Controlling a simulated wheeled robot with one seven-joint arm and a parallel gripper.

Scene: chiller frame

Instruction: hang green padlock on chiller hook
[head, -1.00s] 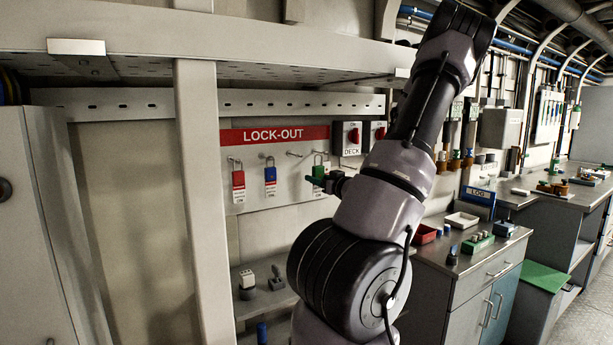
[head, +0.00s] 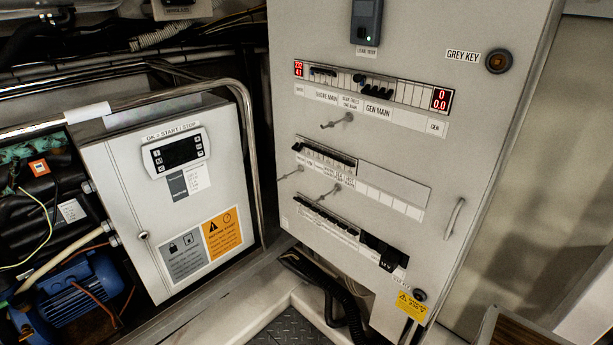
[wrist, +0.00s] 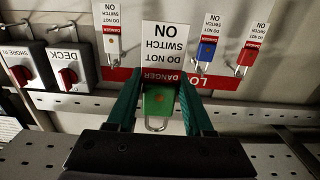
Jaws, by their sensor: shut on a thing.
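The green padlock (wrist: 158,103) is between the two green fingers of my gripper (wrist: 159,80) in the wrist view. Its shackle points toward the bottom of the picture, and a white danger tag (wrist: 165,45) extends above it. My gripper is shut on it, in front of the lock-out board. In the head view, a white chiller box (head: 165,205) with a small dark controller stands at the left. Several thin metal pegs, one of them a hook (head: 337,120), stick out from the grey panel (head: 460,130). I cannot tell which is the chiller hook. My arm is outside the head view.
A blue padlock (wrist: 206,50) and a red padlock (wrist: 246,56) hang on the board in the wrist view. A switch box (wrist: 70,70) is at the left, and a perforated rail (wrist: 75,103) crosses below. A bent pipe (head: 245,110) runs around the chiller box.

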